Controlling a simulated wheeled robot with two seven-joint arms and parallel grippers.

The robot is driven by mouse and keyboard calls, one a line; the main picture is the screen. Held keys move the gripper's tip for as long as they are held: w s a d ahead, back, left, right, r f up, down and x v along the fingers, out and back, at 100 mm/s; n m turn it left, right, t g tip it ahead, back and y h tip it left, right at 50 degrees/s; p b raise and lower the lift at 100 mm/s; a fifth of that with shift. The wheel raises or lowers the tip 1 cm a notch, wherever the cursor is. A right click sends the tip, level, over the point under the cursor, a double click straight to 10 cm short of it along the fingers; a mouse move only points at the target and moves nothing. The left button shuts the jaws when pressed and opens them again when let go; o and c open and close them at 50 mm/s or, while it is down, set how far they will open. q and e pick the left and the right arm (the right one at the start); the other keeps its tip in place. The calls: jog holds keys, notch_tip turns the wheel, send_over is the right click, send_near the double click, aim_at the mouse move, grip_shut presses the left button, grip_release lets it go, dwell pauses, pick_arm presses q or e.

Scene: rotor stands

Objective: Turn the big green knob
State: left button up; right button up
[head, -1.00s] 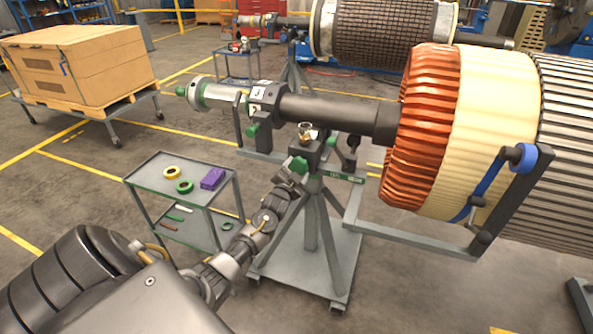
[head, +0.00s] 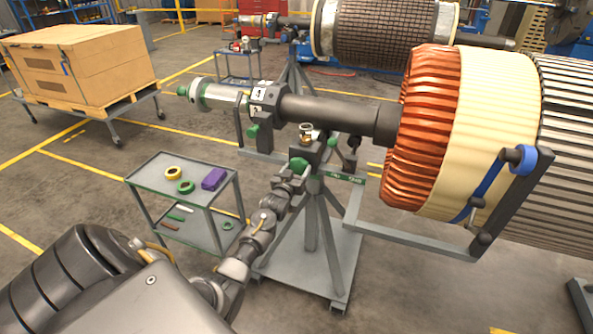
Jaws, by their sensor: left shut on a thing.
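The big green knob (head: 298,165) sits on the near side of the block at the top of the grey rotor stand (head: 311,215), under the dark shaft. My left gripper (head: 295,174) is at the knob and shut on it; its fingers are small in the head view and partly hide the knob. My left arm reaches up to it from the lower left. Smaller green knobs (head: 253,132) show on the clamp further along the shaft. My right gripper is not in view.
The rotor (head: 425,130) with copper windings fills the right side, its blue-strapped bracket (head: 510,190) near me. A grey cart (head: 183,192) with tape rolls and a purple box stands left of the stand.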

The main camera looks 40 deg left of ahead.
pick_arm(q)
jog(key=shift+f+n, duration=0.15)
jog(key=shift+n, duration=0.35)
jog(key=o, duration=1)
jog(key=b+v, duration=0.1)
jog(key=v, duration=1)
jog(key=shift+w, duration=0.1)
